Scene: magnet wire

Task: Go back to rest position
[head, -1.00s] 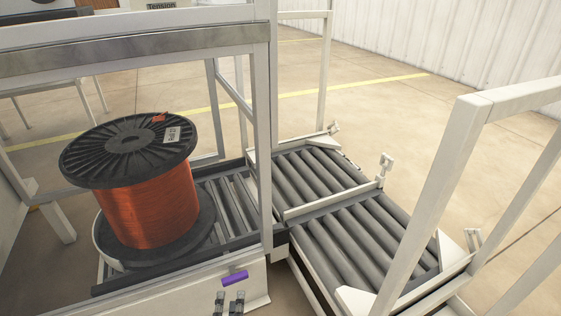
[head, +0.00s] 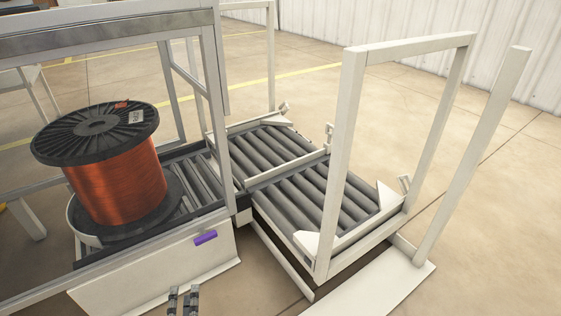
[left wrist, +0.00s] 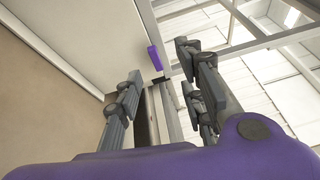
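My left gripper (head: 183,301) shows at the bottom edge of the head view, with its two fingers apart. In the left wrist view, the fingers of the left gripper (left wrist: 160,66) are spread and nothing is between them. A purple handle (head: 206,237) is on the white panel beyond and above the fingertips, apart from them. It also shows in the left wrist view (left wrist: 154,57). A spool of copper wire (head: 117,187) with black flanges stands upright inside the framed machine at left. My right gripper is not in view.
Roller conveyors (head: 312,190) run beside the machine, with a white upright frame (head: 340,170) at their right end. A white base plate (head: 370,290) lies at lower right. The machine's white lower panel (head: 150,270) is close ahead of the gripper. Open floor spreads at right.

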